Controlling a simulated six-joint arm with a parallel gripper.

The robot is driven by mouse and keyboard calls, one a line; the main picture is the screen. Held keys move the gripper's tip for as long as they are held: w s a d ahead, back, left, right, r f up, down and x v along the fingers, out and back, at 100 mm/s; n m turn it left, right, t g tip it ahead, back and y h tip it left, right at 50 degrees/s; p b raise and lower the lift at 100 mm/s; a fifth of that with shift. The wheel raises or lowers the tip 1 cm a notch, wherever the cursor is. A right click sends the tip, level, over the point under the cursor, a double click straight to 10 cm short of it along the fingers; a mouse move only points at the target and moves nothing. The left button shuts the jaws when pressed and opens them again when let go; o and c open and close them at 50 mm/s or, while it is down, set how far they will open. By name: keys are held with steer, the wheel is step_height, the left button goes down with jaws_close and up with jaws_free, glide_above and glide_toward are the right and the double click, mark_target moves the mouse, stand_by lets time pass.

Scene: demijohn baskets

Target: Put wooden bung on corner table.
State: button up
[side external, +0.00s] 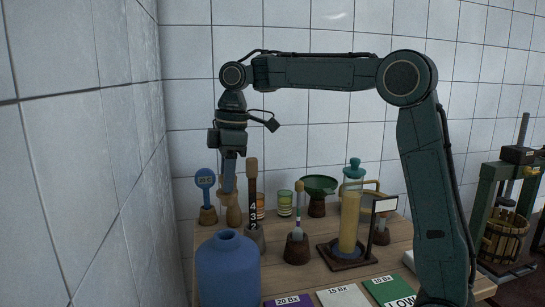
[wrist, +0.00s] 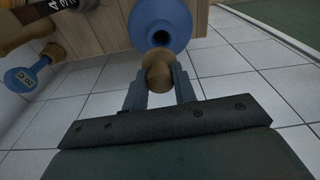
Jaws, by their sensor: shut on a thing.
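My gripper (side external: 229,188) points down above the left part of the wooden corner table (side external: 275,268) as seen in the side view. In the wrist view my gripper (wrist: 160,88) is shut on the wooden bung (wrist: 157,74), a round tan knob between the two fingers. In the side view a tan wooden piece (side external: 232,211) just below the fingers appears to be this bung. The corner table also shows in the wrist view (wrist: 105,32), beyond the fingers.
A blue demijohn (side external: 228,272) stands at the near left; its open mouth (wrist: 160,37) lies just beyond the bung in the wrist view. A blue gauge (side external: 205,180), green funnel (side external: 319,184), hourglass-like yellow cylinder (side external: 349,222) and labelled cards (side external: 343,296) crowd the table.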

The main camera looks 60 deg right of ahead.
steer(key=s+d+f+m+h, duration=0.1)
steer(key=s+d+f+m, duration=0.2)
steer(key=d+m, duration=0.3)
steer(key=s+d+f+m, duration=0.3)
steer(key=d+m, duration=0.4)
steer(key=m, duration=0.3)
steer(key=shift+s+m+h, duration=0.3)
steer(key=shift+s+h, duration=0.1)
steer(key=shift+s, duration=0.4)
steer(key=shift+f, duration=0.25)
step_height(320, 180, down, 20)
steer(key=shift+r, duration=0.15)
steer(key=o, duration=0.9)
steer(key=shift+o, duration=0.2)
